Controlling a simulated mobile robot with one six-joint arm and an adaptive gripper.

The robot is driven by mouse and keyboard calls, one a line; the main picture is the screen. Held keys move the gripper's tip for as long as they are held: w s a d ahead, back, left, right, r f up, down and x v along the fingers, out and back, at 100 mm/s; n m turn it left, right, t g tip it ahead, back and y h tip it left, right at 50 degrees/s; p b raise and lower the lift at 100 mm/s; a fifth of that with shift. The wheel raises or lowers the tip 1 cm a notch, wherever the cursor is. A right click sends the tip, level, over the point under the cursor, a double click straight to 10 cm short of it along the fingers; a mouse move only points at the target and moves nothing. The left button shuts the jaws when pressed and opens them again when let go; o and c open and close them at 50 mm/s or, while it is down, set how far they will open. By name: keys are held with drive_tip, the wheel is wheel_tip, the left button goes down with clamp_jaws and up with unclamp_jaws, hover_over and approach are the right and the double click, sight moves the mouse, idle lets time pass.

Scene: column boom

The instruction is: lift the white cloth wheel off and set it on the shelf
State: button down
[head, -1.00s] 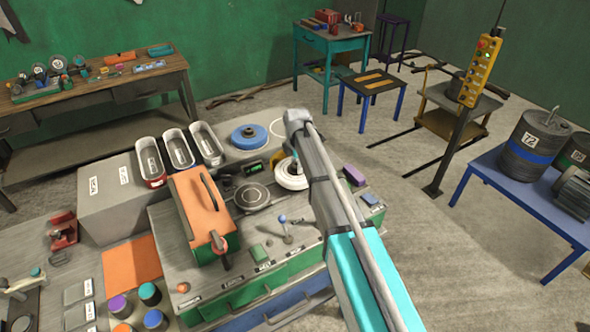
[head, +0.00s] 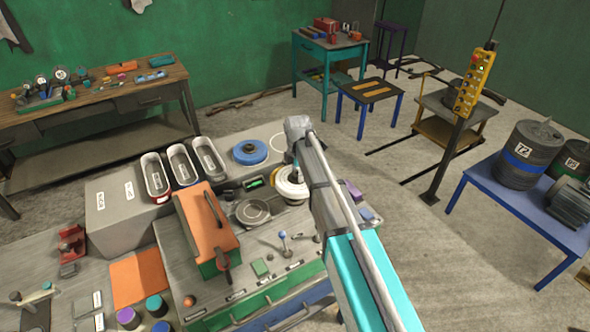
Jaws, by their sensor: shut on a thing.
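The white cloth wheel (head: 291,186) is a thick pale disc at the back right of the grey bench top, partly covered by my arm. My gripper (head: 295,172) points down at the wheel's middle from above and is shut on it. The fingertips are small and partly hidden, so the exact grip does not show. Whether the wheel is clear of what lies under it is hard to tell. The grey shelf (head: 232,171) behind the bench top carries a blue disc (head: 249,152) and a white ring outline (head: 279,141), partly behind my arm.
A round grey plate (head: 253,212) lies left of the wheel, with an orange-topped box (head: 205,224) farther left. A small lever with a blue knob (head: 283,236) stands in front. Three oval tins (head: 183,165) stand left of the blue disc. A purple block (head: 354,190) is right of my arm.

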drive_tip(key=r, duration=0.1)
drive_tip(key=s+r+p, duration=0.1)
drive_tip(key=s, duration=0.1)
drive_tip(key=shift+d+r+p, duration=0.25)
drive_tip(key=shift+r+p, duration=0.15)
drive_tip(key=s+d+r+p, duration=0.2)
drive_tip(key=s+r+p, duration=0.1)
drive_tip(key=s, duration=0.5)
drive_tip(key=shift+s, duration=0.15)
